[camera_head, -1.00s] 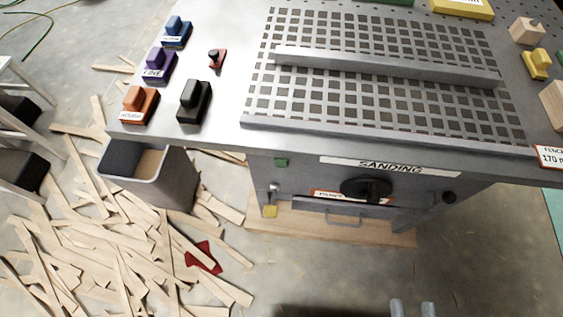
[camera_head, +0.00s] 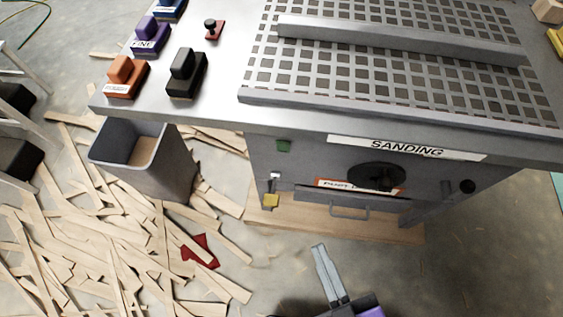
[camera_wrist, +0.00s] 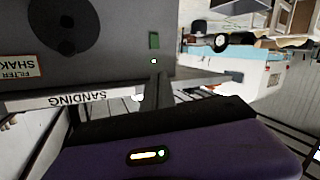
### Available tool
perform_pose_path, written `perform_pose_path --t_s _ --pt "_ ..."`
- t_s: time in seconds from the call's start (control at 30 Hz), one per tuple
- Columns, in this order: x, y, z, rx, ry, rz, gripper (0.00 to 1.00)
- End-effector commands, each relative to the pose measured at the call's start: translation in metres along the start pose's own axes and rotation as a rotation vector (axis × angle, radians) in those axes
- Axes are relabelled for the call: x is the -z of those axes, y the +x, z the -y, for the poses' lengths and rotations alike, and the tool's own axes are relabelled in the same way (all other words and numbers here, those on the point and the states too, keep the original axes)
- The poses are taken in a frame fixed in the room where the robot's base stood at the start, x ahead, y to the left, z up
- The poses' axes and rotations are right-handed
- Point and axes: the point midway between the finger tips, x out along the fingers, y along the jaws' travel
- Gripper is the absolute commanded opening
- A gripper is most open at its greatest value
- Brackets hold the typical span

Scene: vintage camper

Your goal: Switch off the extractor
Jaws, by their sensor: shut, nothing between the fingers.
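The grey sanding bench front carries a "SANDING" label (camera_head: 407,148). No readable label tells which one switches the extractor. My gripper (camera_head: 319,247) is shut and empty, low in front of the bench and apart from it.
A grey bin (camera_head: 145,160) stands at the left. Wood offcuts (camera_head: 120,255) and a red piece (camera_head: 201,250) litter the floor. A handle (camera_head: 349,212) sticks out below the disc.

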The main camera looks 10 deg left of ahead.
Motion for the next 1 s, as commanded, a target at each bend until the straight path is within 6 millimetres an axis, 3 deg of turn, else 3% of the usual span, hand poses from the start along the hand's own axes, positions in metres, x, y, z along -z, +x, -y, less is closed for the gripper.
perform_pose_path --t_s 0.1,0.3,0.53,0.73,1.0 --pt "-0.032 0.037 0.042 0.085 -0.156 0.011 0.00" --pt "-0.071 0.089 0.097 0.144 -0.463 0.044 0.00" --pt "-0.086 0.140 0.134 0.054 -0.827 0.063 0.00" --pt "-0.068 0.162 0.132 -0.166 -1.084 0.079 0.00" --pt "-0.048 0.147 0.088 -0.476 -1.270 0.159 0.00"
